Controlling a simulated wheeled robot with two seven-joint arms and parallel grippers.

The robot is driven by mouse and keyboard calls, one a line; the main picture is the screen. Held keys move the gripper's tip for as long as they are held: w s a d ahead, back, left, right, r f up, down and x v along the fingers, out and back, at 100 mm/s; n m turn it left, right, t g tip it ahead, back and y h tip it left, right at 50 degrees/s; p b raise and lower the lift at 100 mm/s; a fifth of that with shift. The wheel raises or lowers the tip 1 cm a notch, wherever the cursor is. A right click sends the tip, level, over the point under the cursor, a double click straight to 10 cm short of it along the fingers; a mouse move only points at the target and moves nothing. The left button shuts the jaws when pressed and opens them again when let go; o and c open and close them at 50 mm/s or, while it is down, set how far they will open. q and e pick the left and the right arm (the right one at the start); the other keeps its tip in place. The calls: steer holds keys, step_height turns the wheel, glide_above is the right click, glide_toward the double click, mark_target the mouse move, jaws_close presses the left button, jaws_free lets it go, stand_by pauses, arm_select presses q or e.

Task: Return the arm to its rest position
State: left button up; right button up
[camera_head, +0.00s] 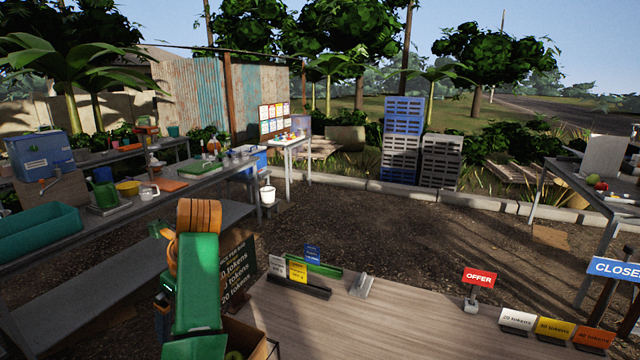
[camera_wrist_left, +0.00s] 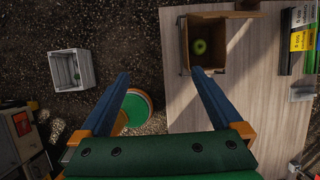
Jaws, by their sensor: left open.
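My left arm (camera_head: 200,275), green with an orange joint at its top, stands bent at the lower middle of the head view, in front of the counter's left end. Its fingers are not clear there. In the left wrist view my left gripper (camera_wrist_left: 158,75) points down with its two blue fingers wide apart and nothing between them. A cardboard box (camera_wrist_left: 222,67) with a green apple (camera_wrist_left: 199,46) in it sits at the counter's left edge, beyond the right fingertip and apart from it. My right gripper is not in view.
The wooden counter (camera_head: 390,325) holds price signs and a red OFFER sign (camera_head: 479,277). A chalkboard (camera_head: 237,272) stands behind my arm. A grey bench (camera_head: 150,208) runs along the left. A white crate (camera_wrist_left: 71,70) lies on the ground.

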arm_select(q)
steer(key=s+a+f+n+t, duration=0.15)
steer(key=s+f+n, duration=0.35)
steer(key=f, duration=0.5)
steer(key=s+a+f+n+g, duration=0.1)
steer(key=s+a+f+n, duration=0.2)
steer(key=f+n, duration=0.6)
steer(key=s+d+f+n+t+h, duration=0.1)
steer(key=s+d+f+n+h, duration=0.15)
steer(key=s+d, duration=0.4)
steer(key=s+d+f+n+h, duration=0.2)
steer(key=s+d+f+n, duration=0.2)
steer(key=s, duration=0.6)
step_height(320, 180, down, 18)
steer(key=s+b, duration=0.2)
steer(key=b, duration=0.1)
steer(key=s+a+f+g+b, duration=0.2)
steer(key=s+f+b, duration=0.1)
steer(key=s+f, duration=0.9)
step_height(320, 180, down, 2)
steer(key=shift+s+f+y, duration=0.2)
steer(key=shift+y, duration=0.15)
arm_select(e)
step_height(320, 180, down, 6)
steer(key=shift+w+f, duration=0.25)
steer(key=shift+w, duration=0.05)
